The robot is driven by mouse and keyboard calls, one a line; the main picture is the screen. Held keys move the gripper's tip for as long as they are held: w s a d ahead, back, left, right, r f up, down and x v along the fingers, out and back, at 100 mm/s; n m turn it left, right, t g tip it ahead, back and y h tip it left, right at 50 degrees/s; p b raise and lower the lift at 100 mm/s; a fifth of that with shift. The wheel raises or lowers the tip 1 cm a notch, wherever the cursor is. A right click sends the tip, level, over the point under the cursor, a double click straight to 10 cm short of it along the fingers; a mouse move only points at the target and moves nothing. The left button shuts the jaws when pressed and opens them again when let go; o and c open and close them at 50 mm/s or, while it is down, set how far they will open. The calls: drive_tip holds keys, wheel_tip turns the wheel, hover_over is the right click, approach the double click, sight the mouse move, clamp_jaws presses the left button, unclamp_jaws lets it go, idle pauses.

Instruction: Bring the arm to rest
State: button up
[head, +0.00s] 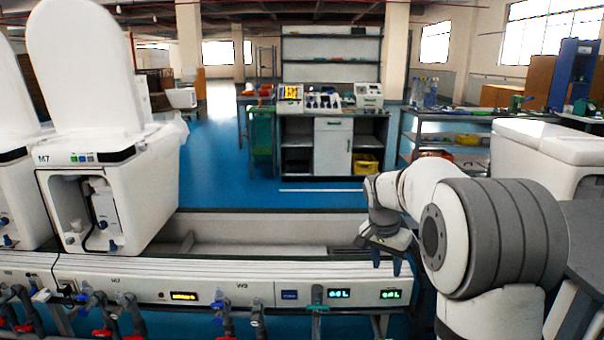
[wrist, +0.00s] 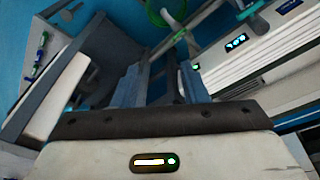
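My gripper (head: 387,263) hangs at the end of my white and grey arm, at the right of the head view. It points down, in front of the line's rail above the panel with green displays (head: 364,295). In the wrist view, my gripper's two blue-grey fingers (wrist: 163,82) stand apart with a clear gap. Nothing is held between them. The displays also show at the upper right of the wrist view.
A white toilet marked M7 (head: 105,185) with its lid up stands on the line at left. Hoses and red and blue valves (head: 120,318) run below the front. A white unit (head: 545,150) stands behind my arm at right. A workbench (head: 333,140) stands farther back across blue floor.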

drive_tip(key=s+a+r+n+y+p, duration=0.1)
drive_tip(key=s+a+r+n+p, duration=0.25)
drive_tip(key=s+r+p, duration=0.75)
drive_tip(key=s+a+r+n+p, duration=0.1)
drive_tip(key=s+r+n+p, duration=0.1)
drive_tip(key=s, duration=0.7)
drive_tip(key=s+r+n+t+y+p, duration=0.1)
drive_tip(key=s+r+n+p, duration=0.1)
drive_tip(key=s, duration=0.7)
drive_tip(key=shift+s+a+r+n, duration=0.35)
drive_tip(key=shift+r+n, duration=0.1)
drive_tip(key=shift+r, duration=0.35)
